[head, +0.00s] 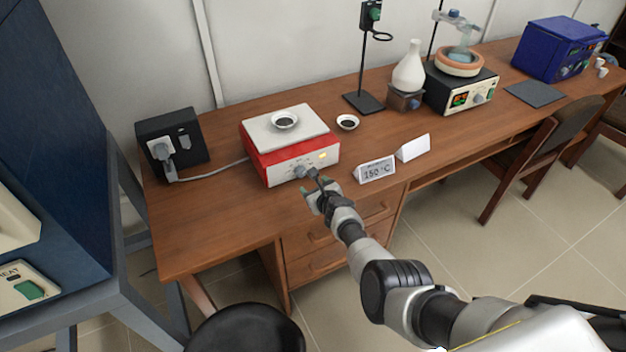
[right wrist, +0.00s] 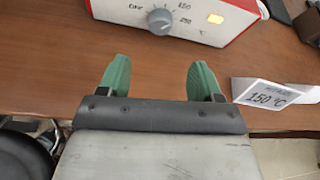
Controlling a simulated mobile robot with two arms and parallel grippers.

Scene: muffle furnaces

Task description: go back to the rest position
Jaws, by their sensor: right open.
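My right gripper (head: 318,187) reaches over the front edge of the wooden desk, just in front of the red hot plate (head: 272,165). In the right wrist view its two green fingers (right wrist: 154,80) are apart with nothing between them. The hot plate's dial (right wrist: 160,21) is ahead of the fingers and apart from them in that view. A yellow light is lit on the panel. A white dish (head: 284,119) with dark contents sits on the plate's white top. My left gripper is not in view.
A second small dish (head: 347,122) and a 150 °C sign (head: 375,171) stand on the desk (head: 215,220). A black socket box (head: 172,140) is at left. A stool (head: 246,330) is below, a blue furnace (head: 60,140) at far left and a chair (head: 540,150) at right.

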